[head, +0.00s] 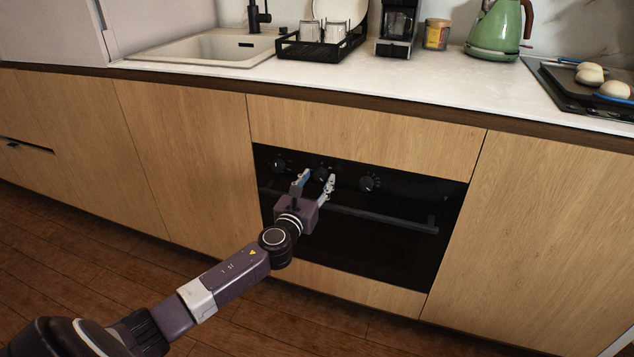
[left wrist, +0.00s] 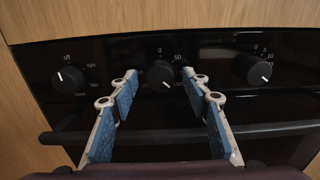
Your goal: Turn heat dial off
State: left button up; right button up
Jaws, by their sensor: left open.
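The black oven front (head: 380,240) carries three round dials in a row. The middle dial (left wrist: 160,74) has a scale starting 0, 50, and its white pointer mark points to the lower right. It shows partly in the head view (head: 321,173). My left gripper (head: 316,178) is open in front of it, with one finger to each side of the dial in the wrist view. The frames do not show clear contact. The left dial (left wrist: 69,80) has an "off" mark and points to the upper left. The right dial (left wrist: 253,70) points to the lower right. My right gripper is out of view.
The oven handle (head: 385,218) runs across below the dials, under my left fingers. Wooden cabinet fronts (head: 185,150) flank the oven. The counter above holds a sink (head: 215,47), a dish rack, a coffee maker and a green kettle (head: 495,30).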

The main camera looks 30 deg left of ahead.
pick_arm(q)
jog(key=shift+c, duration=0.6)
jog(key=c, duration=1)
jog(key=shift+c, duration=0.2)
jog(key=shift+n, duration=0.3)
